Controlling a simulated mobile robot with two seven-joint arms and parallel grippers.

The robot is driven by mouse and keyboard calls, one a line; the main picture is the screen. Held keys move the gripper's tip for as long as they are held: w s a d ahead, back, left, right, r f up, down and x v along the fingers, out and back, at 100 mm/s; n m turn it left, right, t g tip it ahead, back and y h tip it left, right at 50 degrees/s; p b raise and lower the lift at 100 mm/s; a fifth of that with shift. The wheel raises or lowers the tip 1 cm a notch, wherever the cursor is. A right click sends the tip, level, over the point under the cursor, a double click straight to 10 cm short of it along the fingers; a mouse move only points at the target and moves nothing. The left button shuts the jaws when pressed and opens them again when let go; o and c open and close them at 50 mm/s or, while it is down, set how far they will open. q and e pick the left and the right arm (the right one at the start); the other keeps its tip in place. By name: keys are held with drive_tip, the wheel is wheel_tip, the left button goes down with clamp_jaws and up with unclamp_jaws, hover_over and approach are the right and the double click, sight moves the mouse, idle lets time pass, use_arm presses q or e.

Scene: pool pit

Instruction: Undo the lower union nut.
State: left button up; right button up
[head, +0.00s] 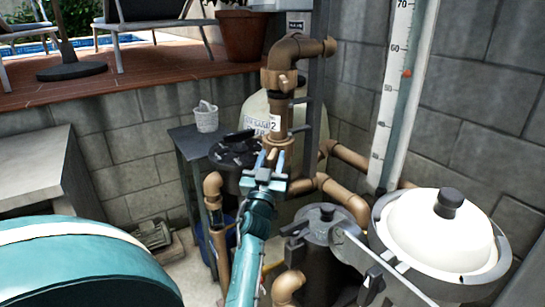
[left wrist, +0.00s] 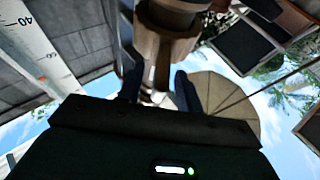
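A brown pipe (head: 300,47) with an elbow at its top stands upright in the middle of the head view. An upper union nut (head: 279,80) with lugs sits below the elbow. The lower union nut (head: 277,142) is further down the same pipe, partly hidden behind my left gripper. My left gripper (head: 271,158) is just below and in front of the lower nut, its fingers pointing up. In the left wrist view, a brown nut (left wrist: 165,45) with a hanging lug shows between the spread fingers (left wrist: 158,90); I see gaps beside the lug. My right gripper is not in view.
A tank (head: 257,105) with a label stands behind the pipe. A white-domed lid (head: 440,232) and a grey-lidded housing (head: 322,222) are to the right. A teal rounded body (head: 75,270) fills the lower left. A dark side table (head: 190,145) holds a white basket (head: 206,120).

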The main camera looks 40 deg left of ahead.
use_arm(q)
clamp_jaws()
idle(0.3)
idle(0.3)
